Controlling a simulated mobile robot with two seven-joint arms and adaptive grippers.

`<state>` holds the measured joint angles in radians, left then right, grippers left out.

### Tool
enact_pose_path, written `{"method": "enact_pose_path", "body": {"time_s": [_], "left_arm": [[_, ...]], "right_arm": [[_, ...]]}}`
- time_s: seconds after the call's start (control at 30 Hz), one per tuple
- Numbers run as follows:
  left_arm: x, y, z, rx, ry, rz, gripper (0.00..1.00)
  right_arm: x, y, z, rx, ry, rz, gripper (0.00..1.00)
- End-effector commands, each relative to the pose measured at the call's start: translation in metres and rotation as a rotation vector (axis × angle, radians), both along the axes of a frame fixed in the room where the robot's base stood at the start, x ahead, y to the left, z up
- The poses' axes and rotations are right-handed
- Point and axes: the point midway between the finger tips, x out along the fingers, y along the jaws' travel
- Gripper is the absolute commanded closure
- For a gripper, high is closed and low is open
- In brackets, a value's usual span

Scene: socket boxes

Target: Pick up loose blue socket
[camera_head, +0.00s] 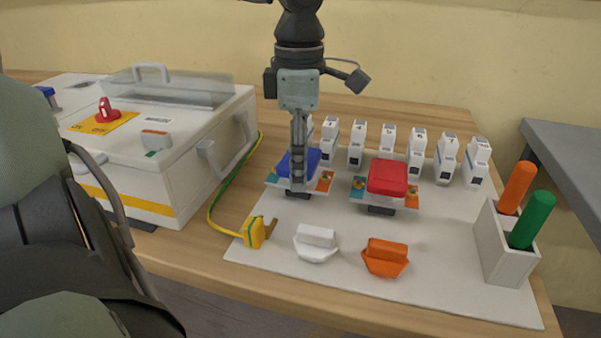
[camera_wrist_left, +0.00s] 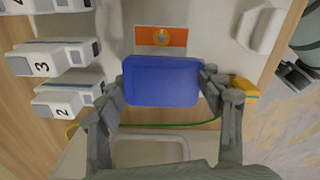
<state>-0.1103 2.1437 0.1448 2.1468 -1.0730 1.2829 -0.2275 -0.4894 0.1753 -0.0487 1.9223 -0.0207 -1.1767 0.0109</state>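The blue socket (camera_head: 299,163) is a blue block at the stand left of the red one, with small teal and orange cards beside it. My left gripper (camera_head: 298,178) points straight down over it and hides part of it. In the left wrist view the blue socket (camera_wrist_left: 162,81) lies between the two fingertips of my left gripper (camera_wrist_left: 163,80), which press close against its two sides. I cannot tell whether it is clear of its stand. My right gripper is not in view.
A red socket (camera_head: 388,177) sits to the right. White numbered blocks (camera_head: 357,145) stand behind. A white piece (camera_head: 316,243), an orange piece (camera_head: 386,257) and a yellow plug (camera_head: 254,232) lie in front. A white machine (camera_head: 170,140) is left; a holder (camera_head: 503,245) with orange and green handles is right.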

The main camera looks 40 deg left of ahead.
Motion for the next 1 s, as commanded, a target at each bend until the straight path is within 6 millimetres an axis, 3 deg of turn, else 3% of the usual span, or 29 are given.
{"method": "enact_pose_path", "body": {"time_s": [0.07,0.37,0.77,1.0], "left_arm": [[0.000,0.000,0.000,0.000,0.000,0.000,0.47],[0.000,0.000,0.000,0.000,0.000,0.000,0.84],[0.001,0.000,0.008,0.001,-0.003,0.001,0.86],[0.002,0.000,0.045,0.002,-0.006,0.001,0.86]], "right_arm": [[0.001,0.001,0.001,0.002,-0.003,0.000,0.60],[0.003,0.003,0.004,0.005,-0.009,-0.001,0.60],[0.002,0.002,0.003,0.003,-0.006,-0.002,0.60],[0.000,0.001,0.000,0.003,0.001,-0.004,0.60]]}}
